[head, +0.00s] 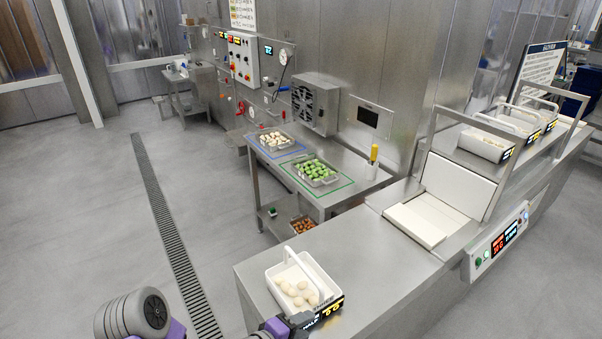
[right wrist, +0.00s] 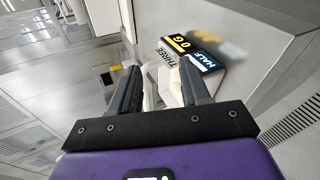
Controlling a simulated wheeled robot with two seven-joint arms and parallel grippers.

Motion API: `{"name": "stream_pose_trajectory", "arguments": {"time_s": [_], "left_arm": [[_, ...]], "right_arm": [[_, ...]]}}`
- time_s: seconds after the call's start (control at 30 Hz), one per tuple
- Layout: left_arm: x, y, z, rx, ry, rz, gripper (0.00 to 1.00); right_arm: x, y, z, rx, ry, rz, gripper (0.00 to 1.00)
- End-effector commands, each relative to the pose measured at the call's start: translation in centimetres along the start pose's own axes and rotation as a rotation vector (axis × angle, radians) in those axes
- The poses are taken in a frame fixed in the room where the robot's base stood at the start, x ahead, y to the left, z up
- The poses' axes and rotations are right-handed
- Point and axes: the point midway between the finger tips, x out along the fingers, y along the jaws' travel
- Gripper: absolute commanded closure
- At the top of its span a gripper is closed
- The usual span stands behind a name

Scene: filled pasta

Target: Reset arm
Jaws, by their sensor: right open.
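My right gripper (head: 290,328) is at the bottom edge of the head view, beside the front of a white handled basket (head: 278,273) on the near steel counter. In the right wrist view my right gripper (right wrist: 158,78) has its two dark fingers apart. The basket's white wall and its label (right wrist: 190,53), reading HALF, show beyond the fingers. I cannot tell whether the fingers touch the basket. Pale rounded pieces (head: 300,292) lie in the basket. Part of my left arm shows at the bottom left of the head view, but its gripper does not.
The steel counter (head: 375,245) is clear right of the basket, up to a white board (head: 415,224). More white baskets (head: 485,145) stand on a raised shelf. A side table holds a tray of green pieces (head: 316,171) and a tray of pale pieces (head: 272,140). Open floor lies left.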

Motion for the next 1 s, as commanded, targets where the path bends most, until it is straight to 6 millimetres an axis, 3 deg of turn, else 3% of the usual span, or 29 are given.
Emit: {"name": "stream_pose_trajectory", "arguments": {"time_s": [0.17, 0.3, 0.4, 0.6, 0.8, 1.0], "left_arm": [[1.0, -0.4, 0.1, 0.0, -0.003, 0.0, 0.57], [2.3, -0.9, 0.0, 0.0, -0.003, 0.0, 0.57], [3.2, -1.2, 0.0, 0.0, -0.003, 0.0, 0.57], [5.0, -1.9, -0.1, 0.0, -0.003, 0.0, 0.57], [6.8, -2.6, -0.1, 0.0, -0.003, 0.0, 0.57], [8.0, -3.0, -0.2, 0.0, -0.003, 0.0, 0.57]], "right_arm": [[4.8, -6.5, 2.7, -0.055, -0.095, -0.241, 0.54], [8.3, -14.4, 6.3, -0.064, -0.19, -0.551, 0.54], [9.5, -20.3, 8.8, -0.015, -0.242, -0.8, 0.54], [9.4, -28.9, 11.5, 0.226, -0.294, -1.206, 0.54], [10.1, -33.5, 12.0, 0.605, -0.315, -1.424, 0.54], [12.3, -35.2, 12.7, 0.932, -0.339, -1.433, 0.54]]}}
